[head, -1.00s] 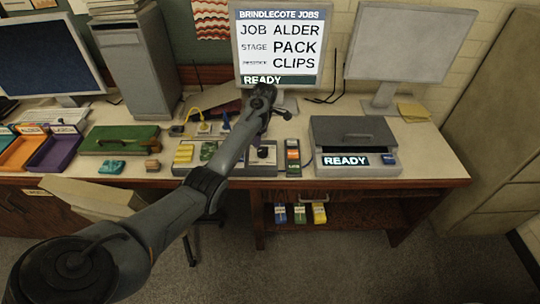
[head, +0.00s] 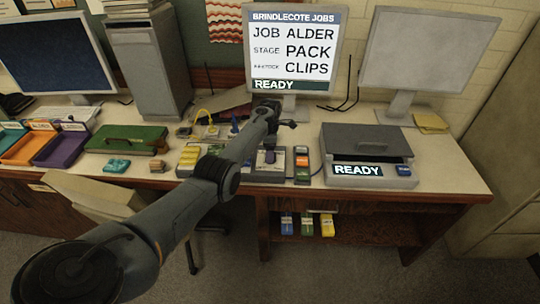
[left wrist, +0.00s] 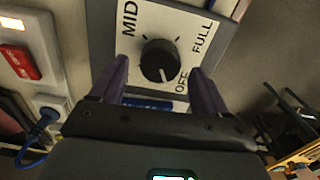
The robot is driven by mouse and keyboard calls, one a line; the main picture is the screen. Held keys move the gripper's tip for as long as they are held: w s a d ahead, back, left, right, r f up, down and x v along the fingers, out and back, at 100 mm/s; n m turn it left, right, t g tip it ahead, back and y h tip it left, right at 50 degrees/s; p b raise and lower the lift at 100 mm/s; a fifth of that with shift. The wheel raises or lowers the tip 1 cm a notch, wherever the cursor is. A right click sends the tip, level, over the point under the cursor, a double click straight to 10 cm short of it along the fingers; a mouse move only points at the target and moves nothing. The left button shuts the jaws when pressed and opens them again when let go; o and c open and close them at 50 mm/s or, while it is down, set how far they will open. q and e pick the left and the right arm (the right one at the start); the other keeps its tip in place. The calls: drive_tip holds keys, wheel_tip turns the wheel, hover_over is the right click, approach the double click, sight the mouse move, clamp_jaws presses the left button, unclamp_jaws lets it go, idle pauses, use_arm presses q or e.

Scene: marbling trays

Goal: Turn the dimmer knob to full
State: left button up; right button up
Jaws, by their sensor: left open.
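The dimmer knob (left wrist: 160,60) is black and round, on a white plate (left wrist: 205,18) marked MID, FULL and OFF. A pale mark on the knob appears to face OFF. My left gripper (left wrist: 159,68) is open, with its two purple fingers on either side of the knob. I cannot tell whether they touch it. My right gripper is not in view.
A red switch (left wrist: 20,62) and a blue plug (left wrist: 40,130) lie left of the plate in the wrist view. In the head view, a remote-like block (head: 302,165) and a grey lidded machine reading READY (head: 365,150) stand right of the panel. A monitor (head: 293,50) stands behind.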

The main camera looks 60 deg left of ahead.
use_arm(q)
drive_tip(key=shift+f, duration=0.8)
drive_tip(key=c, duration=1)
drive_tip(key=shift+c, duration=0.2)
